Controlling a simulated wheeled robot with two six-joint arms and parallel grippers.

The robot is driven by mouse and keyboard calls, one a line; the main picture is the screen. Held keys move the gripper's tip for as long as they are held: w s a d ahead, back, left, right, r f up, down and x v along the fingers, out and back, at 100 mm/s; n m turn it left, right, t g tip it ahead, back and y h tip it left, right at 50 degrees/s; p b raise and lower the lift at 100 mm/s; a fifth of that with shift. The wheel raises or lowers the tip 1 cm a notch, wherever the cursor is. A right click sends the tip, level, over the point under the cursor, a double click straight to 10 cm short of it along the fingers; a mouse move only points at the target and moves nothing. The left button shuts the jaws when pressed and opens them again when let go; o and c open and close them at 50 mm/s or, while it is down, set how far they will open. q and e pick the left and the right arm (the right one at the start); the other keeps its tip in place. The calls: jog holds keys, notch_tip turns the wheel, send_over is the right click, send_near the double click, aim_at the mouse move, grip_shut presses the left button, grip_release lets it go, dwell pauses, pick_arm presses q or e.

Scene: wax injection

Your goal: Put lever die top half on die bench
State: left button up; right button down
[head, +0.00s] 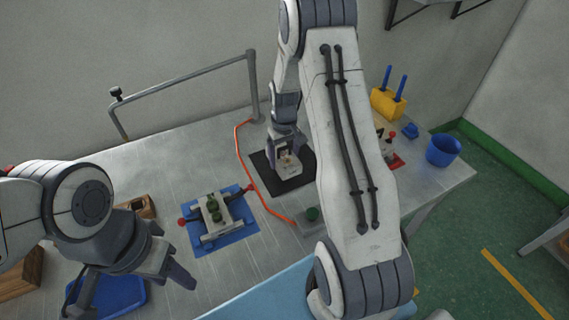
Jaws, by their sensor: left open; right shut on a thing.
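My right gripper (286,150) is shut on a pale metal block, which looks like the lever die top half (288,170). The block is at the black mat (264,182) on the bench (170,165); I cannot tell whether it touches the mat. The rest of the lever die (213,222), with red-knobbed levers and green pieces on top, sits on a blue mat (238,235) to the left. My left gripper (138,285) is open and empty at the lower left, over a blue tray (120,297).
An orange cord (247,170) runs between the two mats. A yellow holder (387,104), a blue bucket (443,150) and a red-based item (396,161) stand right. A wooden box (138,206) is left.

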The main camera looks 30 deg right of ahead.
aim_at(284, 164)
notch_tip(284, 164, down, 3)
jog(key=shift+f+p, duration=0.1)
jog(key=shift+p, duration=0.4)
jog(key=shift+f, duration=0.3)
jog(key=shift+f, duration=0.1)
